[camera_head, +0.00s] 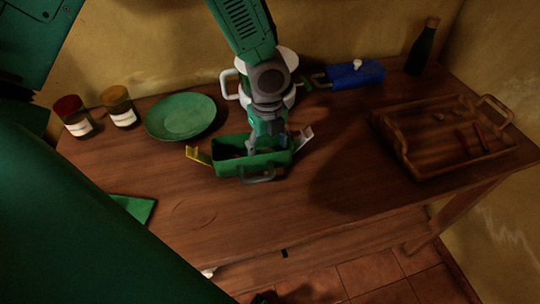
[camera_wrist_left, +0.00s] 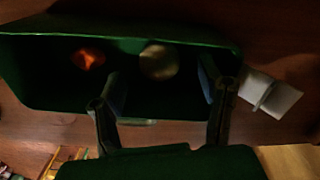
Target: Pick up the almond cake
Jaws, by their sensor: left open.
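A green lunch-box-like container (camera_head: 228,168) sits open on the wooden table, with its side clasps folded out. It also shows in the left wrist view (camera_wrist_left: 30,85). Inside it lie a round, pale tan piece (camera_wrist_left: 157,62), which looks like the almond cake, and a small orange-red piece (camera_wrist_left: 88,59) to its left. My left gripper (camera_head: 268,145) points down at the box. In the wrist view its fingers (camera_wrist_left: 162,85) are spread apart and empty, on either side of the round piece, apart from it. My right gripper is not in view.
A green plate (camera_head: 182,116) and two jars (camera_head: 73,115) (camera_head: 119,106) stand to the left. A white pot (camera_head: 284,66), a blue box (camera_head: 355,75) and a dark bottle (camera_head: 421,48) are behind. A wooden tray (camera_head: 425,165) with small items is right. The front table is mostly clear.

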